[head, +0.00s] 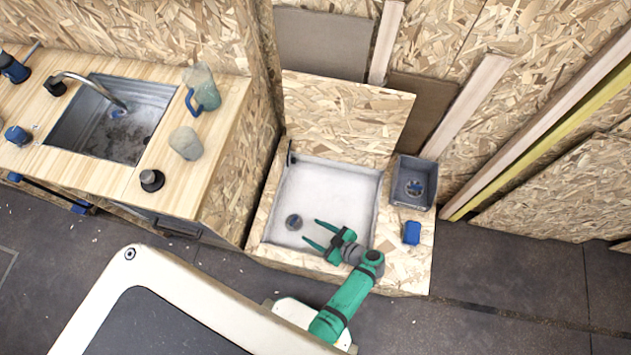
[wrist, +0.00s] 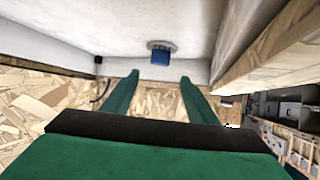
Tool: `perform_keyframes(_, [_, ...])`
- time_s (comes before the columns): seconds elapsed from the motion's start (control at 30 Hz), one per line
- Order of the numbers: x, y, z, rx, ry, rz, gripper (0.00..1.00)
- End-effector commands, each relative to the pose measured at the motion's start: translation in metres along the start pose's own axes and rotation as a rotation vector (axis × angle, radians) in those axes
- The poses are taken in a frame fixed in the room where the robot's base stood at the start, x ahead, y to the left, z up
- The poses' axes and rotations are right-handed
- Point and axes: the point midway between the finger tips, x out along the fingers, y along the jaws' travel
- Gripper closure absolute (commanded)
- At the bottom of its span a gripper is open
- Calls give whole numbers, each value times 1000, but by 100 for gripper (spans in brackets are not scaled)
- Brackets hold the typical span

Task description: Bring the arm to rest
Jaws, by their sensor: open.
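My green arm (head: 345,303) reaches over an open chipboard box (head: 262,228) with a pale lining. My gripper (head: 311,231) is open, with its two green fingers spread and pointing left in the head view. Nothing is between the fingers. A small round grey item (head: 293,222) sits on the box's pale floor, just beyond the fingertips and apart from them. In the wrist view, my fingers (wrist: 160,76) are spread, and a small grey and blue item (wrist: 160,54) shows past their tips; it seems to be the same one.
The box's raised lid (head: 345,115) stands behind. A grey bin (head: 413,183) and a blue item (head: 411,233) are on its right ledge. A wooden counter (head: 200,185) with a sink (head: 100,130) stands left. Dark floor (head: 520,280) is clear at right.

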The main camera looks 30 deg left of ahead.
Motion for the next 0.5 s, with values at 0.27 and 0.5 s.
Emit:
perform_keyframes(0.27, [0, 0, 0, 0, 0, 0, 47])
perform_keyframes(0.5, [-17, 12, 15, 80, -83, 140, 47])
